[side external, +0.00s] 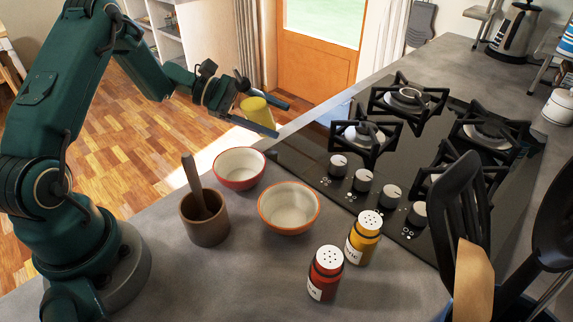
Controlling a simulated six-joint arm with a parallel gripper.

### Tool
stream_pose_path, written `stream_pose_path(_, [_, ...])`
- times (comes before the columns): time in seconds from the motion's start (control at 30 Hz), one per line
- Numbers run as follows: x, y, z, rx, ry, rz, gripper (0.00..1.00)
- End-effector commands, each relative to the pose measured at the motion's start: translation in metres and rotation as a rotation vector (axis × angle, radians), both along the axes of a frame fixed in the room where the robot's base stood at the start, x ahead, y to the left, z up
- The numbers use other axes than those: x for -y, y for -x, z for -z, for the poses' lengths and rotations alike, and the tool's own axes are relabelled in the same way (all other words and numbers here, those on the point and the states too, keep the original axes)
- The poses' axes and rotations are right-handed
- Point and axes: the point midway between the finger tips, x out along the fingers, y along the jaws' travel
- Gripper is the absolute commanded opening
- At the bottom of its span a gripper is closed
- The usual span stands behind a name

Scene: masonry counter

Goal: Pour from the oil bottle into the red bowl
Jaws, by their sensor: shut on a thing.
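My gripper (277,119) is at the upper middle, shut on the oil bottle (256,105). The bottle looks yellow, with a small dark end towards the upper left, and the fingers hide part of it. It is held in the air above and beyond the bowls, and seems tilted. The red bowl (240,183) stands upright on the counter, below the gripper in the picture. Its inside is pale and looks empty.
An orange bowl (289,227) stands close to the right of the red bowl. A brown mortar with pestle (206,225) stands to its left. Red (324,275) and yellow (362,240) shakers stand in front. A gas hob (345,190) lies right; dark utensils (462,205) rise at front right.

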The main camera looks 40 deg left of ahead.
Motion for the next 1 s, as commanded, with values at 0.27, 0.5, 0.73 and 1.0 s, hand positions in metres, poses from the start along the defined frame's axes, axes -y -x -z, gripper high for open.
stream_pose_path(0.27, [-0.002,-0.003,0.015,0.124,-0.056,0.0,0.0])
stream_pose_path(0.5, [-0.005,-0.013,0.014,0.234,-0.108,0.0,0.0])
stream_pose_path(0.73, [-0.01,-0.022,0.022,0.334,-0.154,0.0,0.0])
stream_pose_path(1.0, [-0.011,-0.023,0.023,0.351,-0.163,0.0,0.0])
